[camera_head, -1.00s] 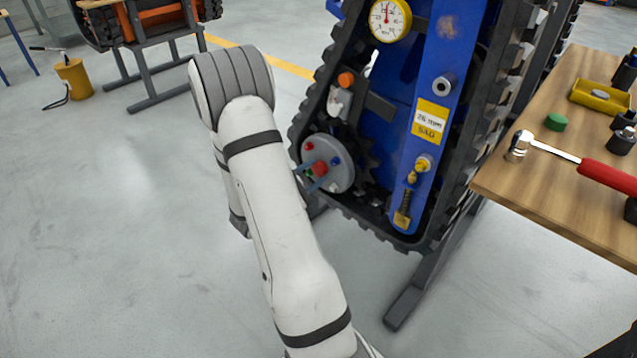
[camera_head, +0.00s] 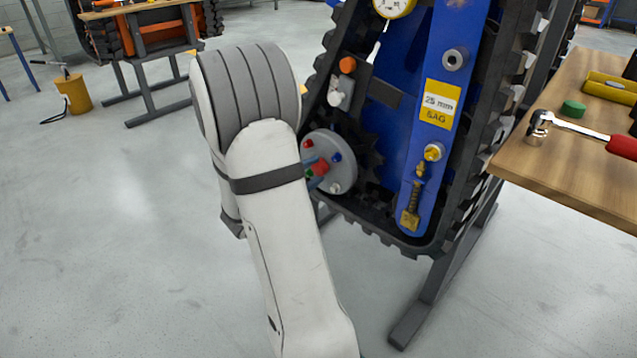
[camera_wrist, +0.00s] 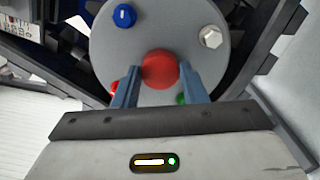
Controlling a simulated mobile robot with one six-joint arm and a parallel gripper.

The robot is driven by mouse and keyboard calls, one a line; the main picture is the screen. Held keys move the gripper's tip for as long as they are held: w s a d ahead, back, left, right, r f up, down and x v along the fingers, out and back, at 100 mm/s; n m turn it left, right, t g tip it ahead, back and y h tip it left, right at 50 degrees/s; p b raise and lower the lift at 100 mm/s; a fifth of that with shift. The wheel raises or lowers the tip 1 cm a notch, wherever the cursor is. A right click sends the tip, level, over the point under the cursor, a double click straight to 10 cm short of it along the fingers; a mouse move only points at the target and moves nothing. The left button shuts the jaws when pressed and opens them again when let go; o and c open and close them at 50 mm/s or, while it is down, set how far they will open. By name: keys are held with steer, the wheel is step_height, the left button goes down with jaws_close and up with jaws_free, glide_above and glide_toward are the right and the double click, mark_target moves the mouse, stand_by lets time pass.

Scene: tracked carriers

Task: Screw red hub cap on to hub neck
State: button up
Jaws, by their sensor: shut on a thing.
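The red hub cap (camera_wrist: 160,69) is between my gripper's (camera_wrist: 161,78) two blue-grey fingers in the wrist view, and the fingers are shut on it. The cap is at the middle of the round grey hub plate (camera_wrist: 112,55), and it hides the hub neck. I cannot tell whether the cap touches the neck. In the head view the red cap (camera_head: 318,167) and the hub plate (camera_head: 344,147) show on the track carrier, partly behind my arm. Around the cap on the plate are a blue bolt head (camera_wrist: 124,15), a silver one (camera_wrist: 211,36), a red one and a green one.
The black track (camera_head: 340,210) and blue frame (camera_head: 437,100) of the carrier surround the hub. The floor on the left is open.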

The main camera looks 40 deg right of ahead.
steer(key=shift+m+p, duration=0.55)
steer(key=shift+m, duration=0.15)
steer(key=shift+c, duration=0.5)
steer(key=shift+m, duration=1.2)
steer(key=o, duration=1.1)
steer(key=shift+c, duration=0.2)
